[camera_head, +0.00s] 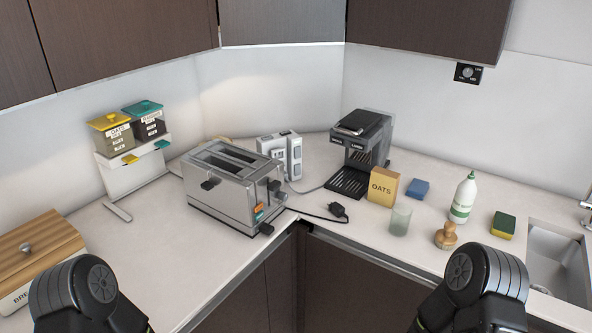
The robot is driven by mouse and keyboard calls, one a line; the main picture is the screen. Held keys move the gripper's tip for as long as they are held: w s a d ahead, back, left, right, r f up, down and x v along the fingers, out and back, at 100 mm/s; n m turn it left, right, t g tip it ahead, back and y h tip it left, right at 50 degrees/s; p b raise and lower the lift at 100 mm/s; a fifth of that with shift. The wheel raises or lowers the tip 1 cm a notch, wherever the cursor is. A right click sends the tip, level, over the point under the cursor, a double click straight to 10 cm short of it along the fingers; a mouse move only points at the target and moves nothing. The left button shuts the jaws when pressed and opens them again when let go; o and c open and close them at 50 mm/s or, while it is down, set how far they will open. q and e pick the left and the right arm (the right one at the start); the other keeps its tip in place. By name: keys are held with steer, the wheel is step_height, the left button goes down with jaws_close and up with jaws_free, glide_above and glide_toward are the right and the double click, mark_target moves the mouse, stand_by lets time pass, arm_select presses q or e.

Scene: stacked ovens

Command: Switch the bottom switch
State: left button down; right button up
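I see no stacked ovens, and I cannot tell which part is the bottom switch. A small black panel with a round dial (468,73) is on the back wall at the upper right, under a dark cabinet. A white block with what look like sockets or switches (280,155) stands in the counter corner behind the toaster. Only rounded black parts of my two arms show, at the lower left and lower right edges. Both grippers are outside the picture.
A silver toaster (225,180) stands on the counter's corner, with an oats box (383,186), black coffee machine (359,155), loose plug (338,210), glass (400,220) and white bottle (462,200) to its right. A sink (535,240) is far right.

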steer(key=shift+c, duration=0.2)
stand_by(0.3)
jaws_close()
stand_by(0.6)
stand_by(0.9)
